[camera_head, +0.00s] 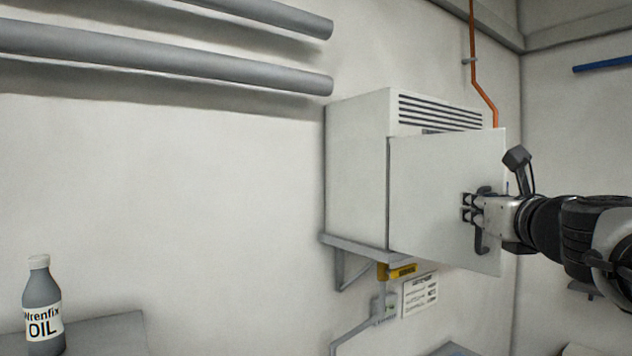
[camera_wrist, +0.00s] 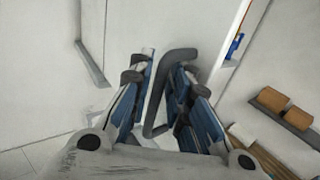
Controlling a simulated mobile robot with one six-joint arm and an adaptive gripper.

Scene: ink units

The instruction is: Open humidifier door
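The humidifier (camera_head: 357,165) is a pale box on a wall bracket, with a slotted vent along its upper front. Its flat white door (camera_head: 430,190) stands ajar, its right side swung out from the box. A dark gap shows above the door under the vent. The dark grey door handle (camera_head: 481,243) is near the door's right edge, partly covered by my gripper (camera_head: 468,207). In the wrist view the bar of the handle (camera_wrist: 157,100) runs between the blue-padded fingers of my gripper (camera_wrist: 164,88), which appear closed on it. The humidifier's inside is hidden.
A grey oil bottle (camera_head: 41,305) stands on a ledge at lower left. Thick grey pipes (camera_head: 165,65) run along the wall at upper left.

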